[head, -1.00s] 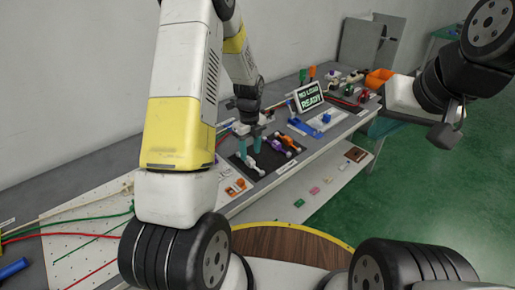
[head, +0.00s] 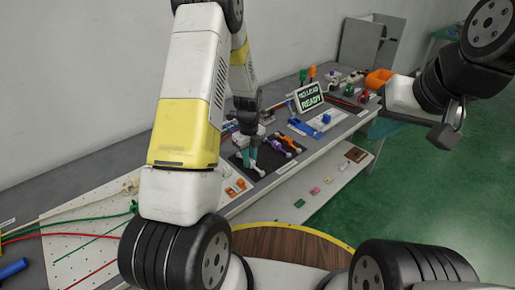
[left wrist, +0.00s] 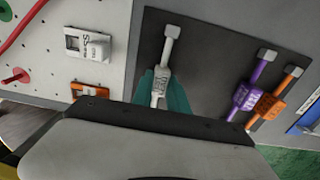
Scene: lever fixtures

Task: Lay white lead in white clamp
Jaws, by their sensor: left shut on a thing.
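The white lead (left wrist: 165,65) lies on a dark mat (left wrist: 210,55), its square end pointing away from me in the left wrist view. My left gripper (left wrist: 161,92) has its teal fingers shut on the thicker, labelled body of the white lead. In the head view the left gripper (head: 252,157) is down at the mat. The white clamp (left wrist: 90,42) sits left of the mat on a light panel and looks empty. My right gripper (head: 446,135) hangs at the right of the head view, away from the table; its fingers are too dark to read.
A purple lead (left wrist: 250,90) and an orange lead (left wrist: 275,100) lie right of the white one. An orange clamp (left wrist: 88,90) sits near the white clamp. A sign (head: 309,97) reading "READY" stands farther along the table. A red cable (left wrist: 22,28) crosses the pegboard.

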